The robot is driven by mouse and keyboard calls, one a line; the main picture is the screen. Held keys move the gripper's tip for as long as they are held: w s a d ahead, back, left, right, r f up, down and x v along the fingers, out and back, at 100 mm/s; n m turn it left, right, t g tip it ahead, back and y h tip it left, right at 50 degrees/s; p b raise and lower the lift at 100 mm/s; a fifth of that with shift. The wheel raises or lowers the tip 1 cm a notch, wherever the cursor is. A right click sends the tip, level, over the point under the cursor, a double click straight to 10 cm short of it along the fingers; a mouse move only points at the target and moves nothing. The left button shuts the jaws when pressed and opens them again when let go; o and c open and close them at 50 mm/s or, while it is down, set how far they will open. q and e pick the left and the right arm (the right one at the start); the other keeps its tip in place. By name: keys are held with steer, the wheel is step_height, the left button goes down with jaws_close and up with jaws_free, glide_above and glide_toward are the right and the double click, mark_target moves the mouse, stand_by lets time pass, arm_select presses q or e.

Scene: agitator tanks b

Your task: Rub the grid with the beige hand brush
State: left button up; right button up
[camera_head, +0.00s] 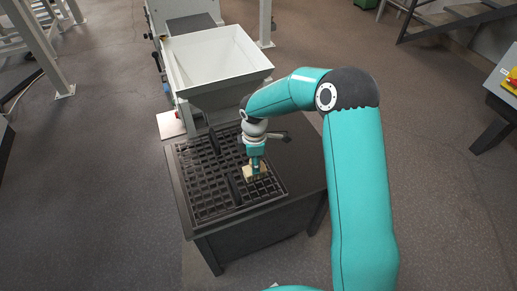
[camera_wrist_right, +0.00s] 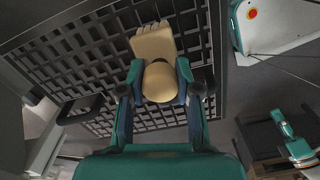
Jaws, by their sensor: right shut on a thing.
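The dark grid (camera_head: 205,190) lies flat in the top of a dark table in the head view. It fills much of the right wrist view (camera_wrist_right: 75,50). The beige hand brush (camera_head: 254,173) is at the right part of the grid. In the right wrist view the brush (camera_wrist_right: 155,42) has a block-like body and a rounded knob. My right gripper (camera_head: 255,163) is shut on the knob, with a finger on each side in the wrist view (camera_wrist_right: 160,85). The brush appears at the grid's surface, but I cannot tell whether it touches. My left gripper is not in view.
A white hopper (camera_head: 218,62) stands on a machine behind the grid. Dark raised bars (camera_head: 236,188) stick up across the grid. The dark table top (camera_head: 304,165) is bare at the right. The floor around is mostly open.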

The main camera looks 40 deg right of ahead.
step_height(320, 180, up, 2)
steer(key=shift+r+p, duration=0.15)
steer(key=shift+p, duration=0.35)
steer(key=shift+r+p, duration=1.05)
steer(key=shift+r, duration=0.45)
steer(key=shift+a, duration=0.1)
